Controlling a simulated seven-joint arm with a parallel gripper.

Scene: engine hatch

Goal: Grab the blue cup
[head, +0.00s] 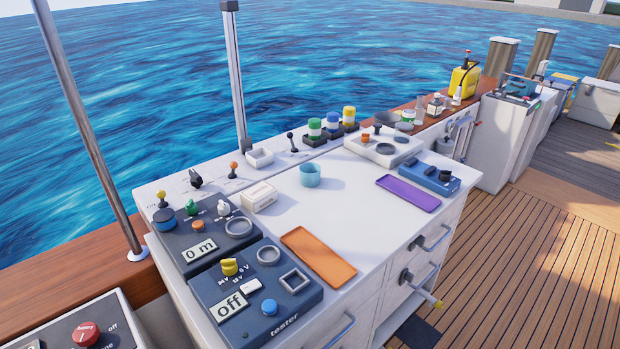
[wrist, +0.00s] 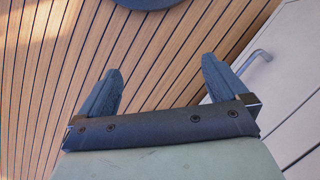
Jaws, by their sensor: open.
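The blue cup (head: 310,175) stands upright on the white counter top (head: 335,205), near its back edge and left of the middle in the head view. Its mouth faces up. My gripper (wrist: 160,85) shows only in the wrist view, with its two dark fingers spread wide apart and nothing between them. It is over the wooden deck (wrist: 60,60), beside a white cabinet front with a handle (wrist: 262,55). The cup is not in the wrist view.
An orange tray (head: 318,257) lies in front of the cup and a purple tray (head: 408,193) to its right. A white box (head: 259,197) stands left of it. A dark tester panel (head: 255,295) fills the near left. The counter around the cup is mostly clear.

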